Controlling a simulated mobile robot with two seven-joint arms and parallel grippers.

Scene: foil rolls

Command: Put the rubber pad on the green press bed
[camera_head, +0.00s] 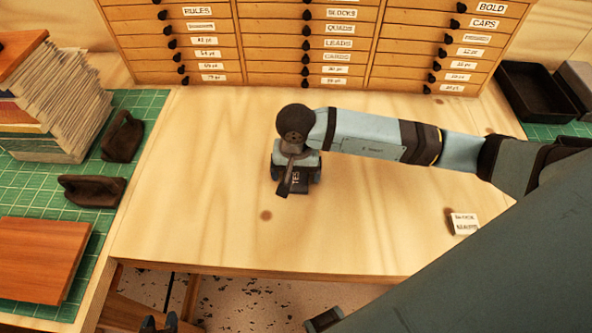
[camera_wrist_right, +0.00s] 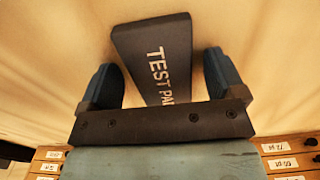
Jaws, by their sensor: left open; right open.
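The rubber pad (camera_head: 299,184) is a dark block lettered "TEST PA…" on the wooden table; part of it is hidden under my right gripper in the head view. My right gripper (camera_head: 295,172) is over it, pointing down. In the right wrist view the pad (camera_wrist_right: 152,50) lies between the two open blue fingers (camera_wrist_right: 162,75), with gaps on both sides. My left gripper (camera_head: 160,323) is at the bottom edge, off the table's front, open and empty. No press bed can be made out for sure; a green gridded mat (camera_head: 152,101) covers the table's left side.
Stacked papers and boards (camera_head: 75,110), two dark blocks (camera_head: 92,191) and a reddish-brown board (camera_head: 42,258) occupy the left mat. A labelled drawer cabinet (camera_head: 300,45) stands behind. A black tray (camera_head: 537,92) is at right, a small label card (camera_head: 464,223) front right.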

